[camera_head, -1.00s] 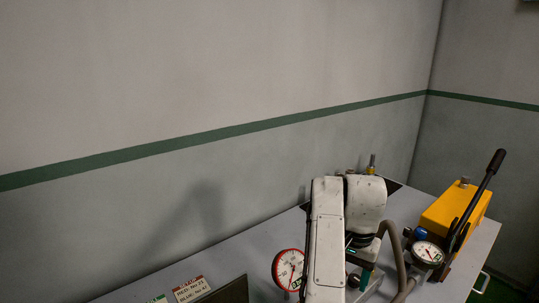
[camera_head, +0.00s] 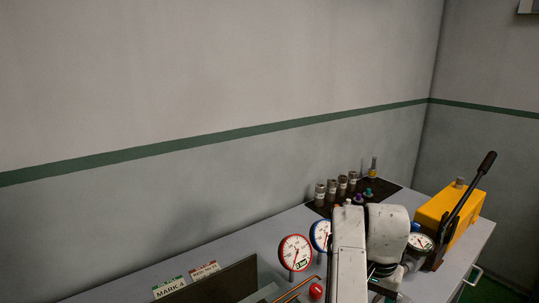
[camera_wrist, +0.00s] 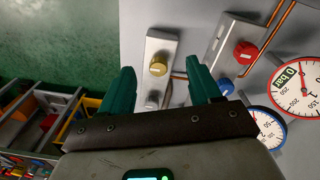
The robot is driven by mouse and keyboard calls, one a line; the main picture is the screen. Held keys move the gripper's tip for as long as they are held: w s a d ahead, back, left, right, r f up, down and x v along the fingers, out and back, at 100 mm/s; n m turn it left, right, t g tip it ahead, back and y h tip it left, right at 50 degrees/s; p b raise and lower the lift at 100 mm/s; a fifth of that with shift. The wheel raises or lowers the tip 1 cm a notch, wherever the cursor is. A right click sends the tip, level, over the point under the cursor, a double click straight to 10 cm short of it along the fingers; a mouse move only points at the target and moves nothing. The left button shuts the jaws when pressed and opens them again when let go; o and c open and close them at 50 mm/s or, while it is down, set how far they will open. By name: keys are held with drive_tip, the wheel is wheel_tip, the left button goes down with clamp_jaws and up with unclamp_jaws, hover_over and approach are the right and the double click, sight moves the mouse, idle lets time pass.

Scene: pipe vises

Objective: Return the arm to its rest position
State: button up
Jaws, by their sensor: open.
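My gripper (camera_wrist: 159,66) shows in the wrist view with its two green fingers spread apart and nothing between them. Behind the fingers is a metal plate with a yellow knob (camera_wrist: 158,65). A red knob (camera_wrist: 245,52) is to its right and a blue knob (camera_wrist: 225,86) lies just right of the right finger. I cannot tell whether the fingers touch anything. In the head view my white arm stands over the right part of the bench (camera_head: 225,240), and its fingers are mostly hidden at the bottom edge.
A red-rimmed gauge (camera_head: 295,252) and a blue-rimmed gauge (camera_head: 320,235) stand left of my arm. A yellow pump (camera_head: 447,208) with a black lever stands to its right. Bins (camera_wrist: 40,115) lie left in the wrist view.

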drive_tip(key=s+d+f+n+h, duration=0.1)
drive_tip(key=s+d+f, duration=0.4)
drive_tip(key=s+f, duration=0.25)
drive_tip(key=s+d+f+n+h, duration=0.1)
drive_tip(key=s+d+f, duration=0.5)
drive_tip(key=s, duration=0.3)
drive_tip(key=s+a+f+n+y, duration=0.1)
drive_tip(key=s+a+n, duration=0.1)
drive_tip(key=s, duration=0.8)
drive_tip(key=s+a+f+n+y, duration=0.1)
drive_tip(key=s+a, duration=0.3)
drive_tip(key=s, duration=0.6)
drive_tip(key=shift+s+f+n+t, duration=0.4)
drive_tip(key=shift+f+n, duration=0.1)
drive_tip(key=shift+f, duration=0.25)
